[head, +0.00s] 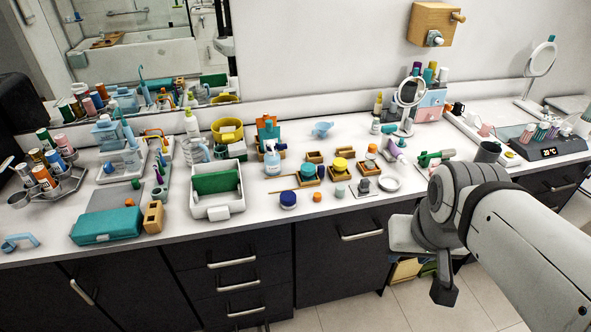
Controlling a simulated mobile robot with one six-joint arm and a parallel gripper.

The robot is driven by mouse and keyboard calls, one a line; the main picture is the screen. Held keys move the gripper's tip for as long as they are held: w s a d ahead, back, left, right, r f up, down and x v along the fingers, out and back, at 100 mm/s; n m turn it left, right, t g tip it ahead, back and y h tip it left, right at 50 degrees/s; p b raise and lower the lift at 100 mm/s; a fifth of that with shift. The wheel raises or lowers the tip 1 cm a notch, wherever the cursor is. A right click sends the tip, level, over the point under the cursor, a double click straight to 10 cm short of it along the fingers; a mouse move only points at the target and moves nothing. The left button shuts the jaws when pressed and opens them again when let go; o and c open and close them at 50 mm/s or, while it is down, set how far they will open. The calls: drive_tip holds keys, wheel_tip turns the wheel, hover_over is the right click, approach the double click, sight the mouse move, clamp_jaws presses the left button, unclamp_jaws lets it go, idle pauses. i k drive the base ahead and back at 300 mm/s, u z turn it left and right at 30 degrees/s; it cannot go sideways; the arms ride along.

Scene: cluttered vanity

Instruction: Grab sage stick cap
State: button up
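A small grey-green piece (340,191) stands on the white counter among small jars and caps. It looks like the sage stick cap, but it is too small to be sure. A small orange cap (317,197) is to its left and a dark purple-grey one (364,185) to its right. My gripper (443,291) hangs at the right, in front of the drawers and apart from the small pieces. Its fingers are seen from an angle that does not show whether they are open or shut.
A blue jar (288,200) and a white dish (389,184) stand close by. A white bin with a green insert (216,184) is to the left. A round mirror (411,93) stands behind. The counter's front strip near the small pieces is mostly clear.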

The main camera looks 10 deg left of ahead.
sight(340, 190)
drive_tip(key=u, duration=0.55)
drive_tip(key=i, duration=1)
drive_tip(key=u, duration=0.05)
